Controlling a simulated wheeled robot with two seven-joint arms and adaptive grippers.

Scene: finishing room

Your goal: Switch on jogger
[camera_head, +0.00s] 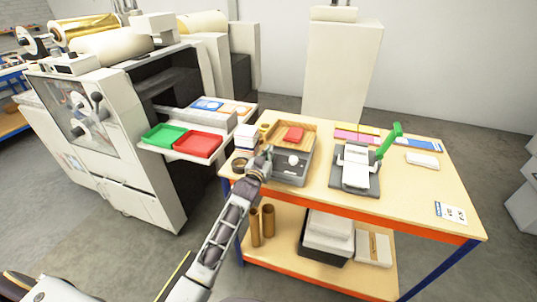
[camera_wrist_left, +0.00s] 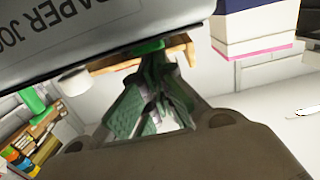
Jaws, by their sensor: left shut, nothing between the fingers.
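The paper jogger (camera_head: 290,178) is a grey box with a wooden tray on top, standing on the workbench left of its middle. A red block (camera_head: 293,134) lies in the tray. A white knob (camera_head: 293,160) shows on its front. In the left wrist view, the jogger's lettered grey face (camera_wrist_left: 75,22) fills the upper left, upside down. My left gripper (camera_head: 268,154) is shut and empty at the jogger's front left corner. In the left wrist view its fingertips (camera_wrist_left: 154,62) are close to a small green part (camera_wrist_left: 150,46) at the jogger's edge; I cannot tell whether they touch.
A grey press with a green lever (camera_head: 389,140) stands right of the jogger on the workbench (camera_head: 400,190). A stack of cards (camera_head: 247,137) is beside the jogger at left. A machine with green (camera_head: 164,137) and red (camera_head: 198,145) trays stands farther left.

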